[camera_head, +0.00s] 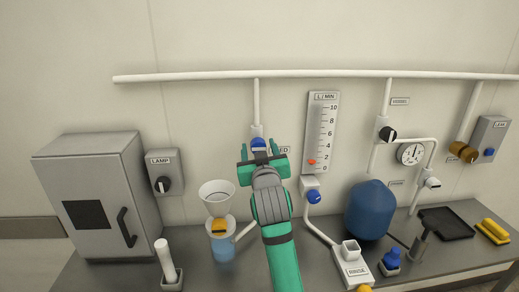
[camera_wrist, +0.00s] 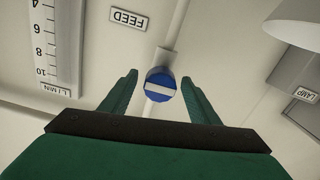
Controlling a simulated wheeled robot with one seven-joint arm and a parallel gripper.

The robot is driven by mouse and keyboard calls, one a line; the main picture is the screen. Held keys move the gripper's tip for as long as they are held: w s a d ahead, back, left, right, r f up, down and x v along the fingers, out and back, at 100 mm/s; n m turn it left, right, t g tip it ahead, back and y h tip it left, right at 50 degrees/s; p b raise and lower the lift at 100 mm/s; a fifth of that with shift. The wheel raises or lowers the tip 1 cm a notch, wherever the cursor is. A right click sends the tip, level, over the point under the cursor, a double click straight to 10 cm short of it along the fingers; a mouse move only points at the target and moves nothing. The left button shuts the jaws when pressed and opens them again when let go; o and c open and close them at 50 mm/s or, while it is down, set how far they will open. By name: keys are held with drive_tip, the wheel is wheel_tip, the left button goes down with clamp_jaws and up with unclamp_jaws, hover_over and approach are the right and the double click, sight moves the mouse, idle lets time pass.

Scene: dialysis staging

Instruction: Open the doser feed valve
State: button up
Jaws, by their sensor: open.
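The doser feed valve is a round blue knob (camera_head: 258,143) with a white bar, on a white pipe on the wall. In the head view my gripper (camera_head: 263,158) is in front of it and hides its lower part. In the wrist view the knob (camera_wrist: 161,86) faces me, its white bar lying level in the picture, across the pipe. My gripper's open green fingers (camera_wrist: 160,78) stand either side of it, with visible gaps. How far the fingertips are from the wall is hard to tell. The FEED label (camera_wrist: 129,17) is beside the knob.
A flow scale (camera_head: 320,130) with a blue knob (camera_head: 314,197) below it is just right of my gripper. A funnel (camera_head: 216,192) over a beaker is at left. A LAMP switch (camera_head: 164,173) and grey cabinet (camera_head: 85,190) are farther left. A blue tank (camera_head: 370,210) stands right.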

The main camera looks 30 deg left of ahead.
drive_tip(key=shift+c, duration=0.7)
drive_tip(key=c, duration=0.9)
drive_tip(key=n, duration=0.3)
drive_tip(key=shift+d+n, duration=0.1)
drive_tip(key=shift+n, duration=0.3)
drive_tip(key=n, duration=1)
drive_tip(key=shift+n, duration=2.1)
